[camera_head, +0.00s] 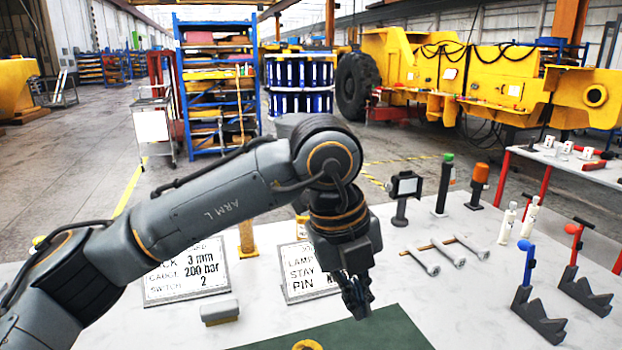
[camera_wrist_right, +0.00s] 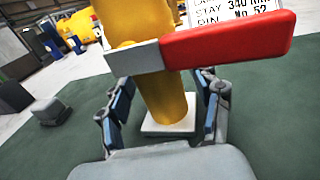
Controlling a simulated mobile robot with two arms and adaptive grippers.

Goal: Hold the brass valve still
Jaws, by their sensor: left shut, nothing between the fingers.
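The brass valve (camera_wrist_right: 165,95) stands upright on a pale square base in the right wrist view. A grey collar with a red lever (camera_wrist_right: 230,38) crosses its upper part, the lever pointing right. My right gripper (camera_wrist_right: 165,112) is open, with one finger on each side of the valve's body and a gap visible at the left finger. In the head view only a yellow round top, probably the valve (camera_head: 306,345), shows at the bottom edge. My left gripper (camera_head: 357,302) is shut and empty, pointing down above the back of the green mat (camera_head: 385,335).
Several wrenches (camera_head: 445,255), a small screen on a stand (camera_head: 403,195) and V-shaped stands (camera_head: 538,315) occupy the right side.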

